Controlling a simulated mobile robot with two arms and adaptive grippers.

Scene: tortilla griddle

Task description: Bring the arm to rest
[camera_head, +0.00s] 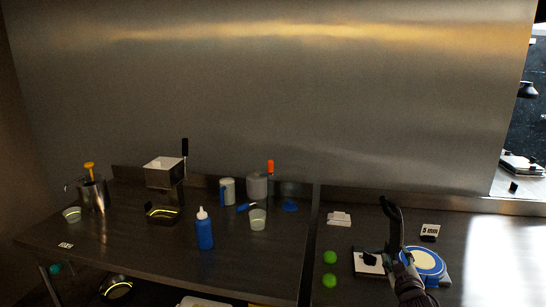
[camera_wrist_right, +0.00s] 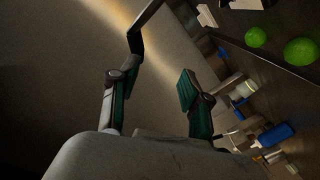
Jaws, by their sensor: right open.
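My right gripper (camera_head: 381,231) is in the lower right of the head view, above the right-hand counter. Its arm comes up from the bottom edge. In the right wrist view, its two dark green-lined fingers (camera_wrist_right: 161,66) stand well apart with nothing between them. In the head view it overlaps a white board (camera_head: 362,265) and the left side of a blue round piece with a cream disc (camera_head: 424,260). I cannot tell its exact height above them. My left gripper is not in view.
Two green balls (camera_head: 330,257) lie left of the board; they also show in the wrist view (camera_wrist_right: 299,51). A "5 mm" sign (camera_head: 430,230) stands behind the disc. A blue bottle (camera_head: 205,233), cups and a pot (camera_head: 93,196) stand on the left counter. A steel wall closes the back.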

